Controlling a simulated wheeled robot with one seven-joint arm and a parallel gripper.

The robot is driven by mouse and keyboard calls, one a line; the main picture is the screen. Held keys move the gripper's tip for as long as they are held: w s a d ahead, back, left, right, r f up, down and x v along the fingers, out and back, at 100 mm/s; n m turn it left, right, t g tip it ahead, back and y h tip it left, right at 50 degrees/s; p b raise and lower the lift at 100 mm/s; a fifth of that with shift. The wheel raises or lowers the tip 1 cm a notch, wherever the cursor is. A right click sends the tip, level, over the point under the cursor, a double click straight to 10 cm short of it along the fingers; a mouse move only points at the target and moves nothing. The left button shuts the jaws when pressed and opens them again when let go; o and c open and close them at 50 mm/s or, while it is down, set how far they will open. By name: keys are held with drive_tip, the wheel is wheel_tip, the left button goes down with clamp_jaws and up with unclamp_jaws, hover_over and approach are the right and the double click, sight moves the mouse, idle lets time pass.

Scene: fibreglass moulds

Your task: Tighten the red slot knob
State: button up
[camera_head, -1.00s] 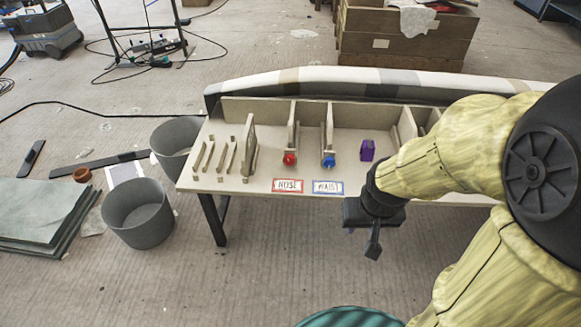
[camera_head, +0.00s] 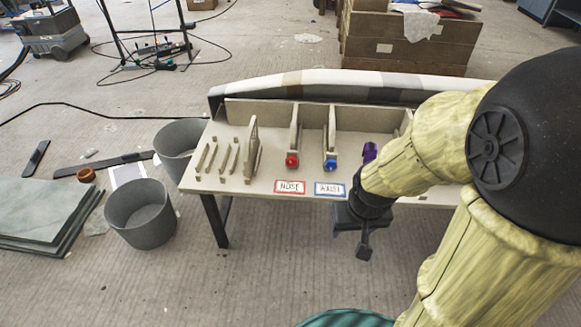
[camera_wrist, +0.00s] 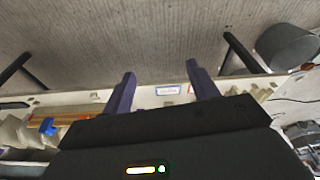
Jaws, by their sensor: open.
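The red knob (camera_head: 292,160) sits at the front end of an upright slot plate on the bench, above the red-framed NOSE label (camera_head: 290,187). A blue knob (camera_head: 330,165) sits on a similar plate to its right, above the blue-framed WAIST label (camera_head: 330,189). My gripper (camera_head: 364,250) hangs in front of the bench's front edge, right of and nearer than both knobs, touching neither. In the wrist view its two dark fingers (camera_wrist: 160,82) stand apart with nothing between them. A framed label (camera_wrist: 168,90) shows beyond them. I cannot make out the red knob there.
The bench (camera_head: 262,198) has wooden dividers and slats on its left. A purple piece (camera_head: 369,152) is partly hidden by my arm. Grey bins (camera_head: 141,222) stand on the floor at left.

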drive_tip(key=w+d+f+n+t+h+b, duration=0.1)
drive_tip(key=w+d+f+n+h+b, duration=0.2)
drive_tip(key=f, duration=0.6)
drive_tip(key=w+d+f+n+h+b, duration=0.1)
drive_tip(key=w+f+n+h+b, duration=0.15)
drive_tip(key=f+n, duration=0.45)
drive_tip(key=w+d+f+n+t+h+b, duration=0.1)
drive_tip(key=w+d+f+n+h+b, duration=0.15)
drive_tip(key=f, duration=0.75)
drive_tip(key=w+a+r+n+t+b, duration=0.45)
drive_tip(key=w+n+t, duration=0.25)
drive_tip(key=w+n, duration=0.25)
drive_tip(key=w+a+r+n+t+y+b, duration=0.1)
drive_tip(key=a+r+n+t+y, duration=0.1)
drive_tip(key=a+n, duration=0.4)
drive_tip(key=w+a+r+n+t+y+b, duration=0.1)
drive_tip(key=a+r+n+t+y, duration=0.1)
drive_tip(key=a, duration=0.8)
drive_tip(key=n+t+y, duration=0.1)
drive_tip(key=n+t, duration=0.1)
drive_tip(key=n, duration=0.1)
drive_tip(key=shift+n+y, duration=0.4)
drive_tip(key=shift+w+a, duration=0.1)
